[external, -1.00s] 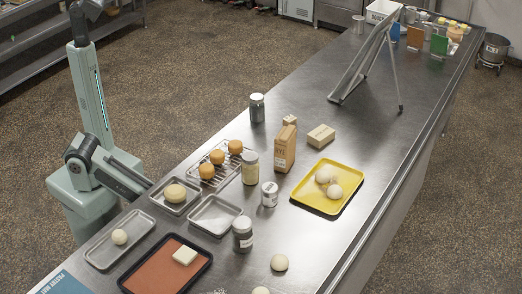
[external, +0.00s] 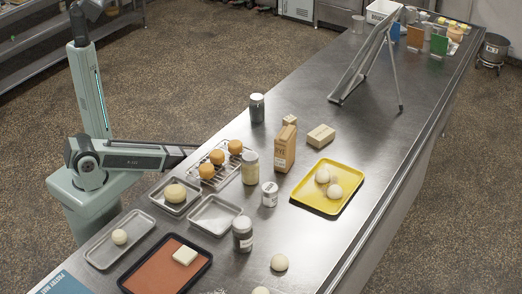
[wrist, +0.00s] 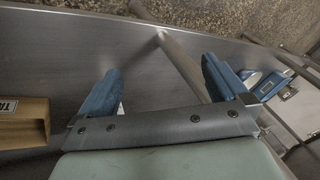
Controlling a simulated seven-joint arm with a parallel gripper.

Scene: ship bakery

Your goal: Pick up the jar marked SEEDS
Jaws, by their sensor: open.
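No label reading SEEDS is legible, so I cannot tell which jar it is. A pale-filled jar (external: 250,168) is beside the cooling rack. A small white-labelled jar (external: 269,194) is in front of it.
A rye carton (external: 285,149), a yellow tray (external: 319,205) with dough balls, and a rack with buns (external: 219,158) crowd the jars. A metal stand (external: 365,60) rises farther back. The wrist view shows a brown box (wrist: 22,122) at left. The middle-back counter is clear.

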